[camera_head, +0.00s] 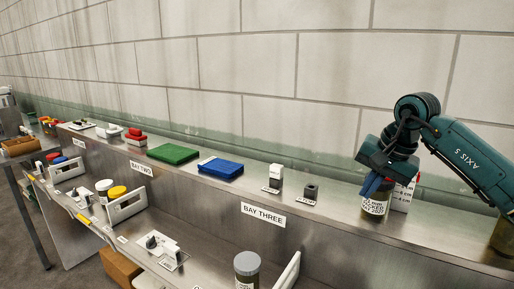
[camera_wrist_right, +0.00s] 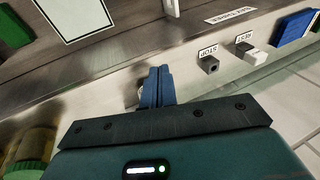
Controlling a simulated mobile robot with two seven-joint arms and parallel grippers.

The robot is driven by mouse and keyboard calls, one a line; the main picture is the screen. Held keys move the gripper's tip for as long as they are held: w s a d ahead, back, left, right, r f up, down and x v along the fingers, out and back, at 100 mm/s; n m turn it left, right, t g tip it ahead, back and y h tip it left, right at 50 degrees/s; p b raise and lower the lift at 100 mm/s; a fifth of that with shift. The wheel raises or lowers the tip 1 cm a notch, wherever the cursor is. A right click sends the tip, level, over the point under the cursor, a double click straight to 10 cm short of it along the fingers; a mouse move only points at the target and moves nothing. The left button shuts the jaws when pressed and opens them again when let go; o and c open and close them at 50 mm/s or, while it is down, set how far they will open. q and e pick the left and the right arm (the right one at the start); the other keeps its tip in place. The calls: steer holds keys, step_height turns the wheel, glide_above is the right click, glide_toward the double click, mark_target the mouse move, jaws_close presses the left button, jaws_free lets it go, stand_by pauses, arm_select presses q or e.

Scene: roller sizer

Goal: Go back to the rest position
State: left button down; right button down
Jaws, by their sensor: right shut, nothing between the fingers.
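My right gripper (camera_head: 372,186) is at the right of the head view, over the upper steel ledge. Its blue fingers are together with nothing between them; they also show in the right wrist view (camera_wrist_right: 156,86). A labelled jar (camera_head: 375,207) stands on the ledge right at the fingers in the head view; I cannot tell whether they touch it. My left gripper is not in view.
On the ledge (camera_head: 330,211) stand a dark block (camera_head: 311,190), a white block (camera_head: 276,173), a blue tray (camera_head: 220,167) and a green tray (camera_head: 173,153). A grey-lidded jar (camera_head: 247,264) stands lower. The tiled wall (camera_head: 290,70) rises behind.

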steer(key=s+a+f+m+t+y, duration=0.1)
steer(key=s+a+f+m+y, duration=0.3)
steer(key=a+m+y, duration=0.3)
steer(key=s+a+f+m+y, duration=0.35)
steer(key=a+m, duration=0.25)
steer(key=a, duration=0.2)
steer(key=s+a+f+m+t+y, duration=0.1)
steer(key=s+a+f+m+y, duration=0.2)
steer(key=a+m+y, duration=0.45)
steer(key=s+d+f+m+t+h, duration=0.1)
steer(key=d+f+m+t+h, duration=0.4)
steer(key=m, duration=0.8)
steer(key=s+d+f+m+t+h, duration=0.25)
steer(key=f+m+t+h, duration=0.45)
steer(key=m, duration=0.6)
steer(key=s+d+f+m+g+h, duration=0.2)
steer(key=s+d+f+m+g, duration=0.1)
steer(key=s+f+m, duration=0.5)
steer(key=s+d+f+m+g+h, duration=0.3)
steer(key=s+f+m+g, duration=0.1)
steer(key=s+f+m, duration=0.4)
steer(key=shift+d+f+g, duration=0.3)
steer(key=shift+f, duration=0.65)
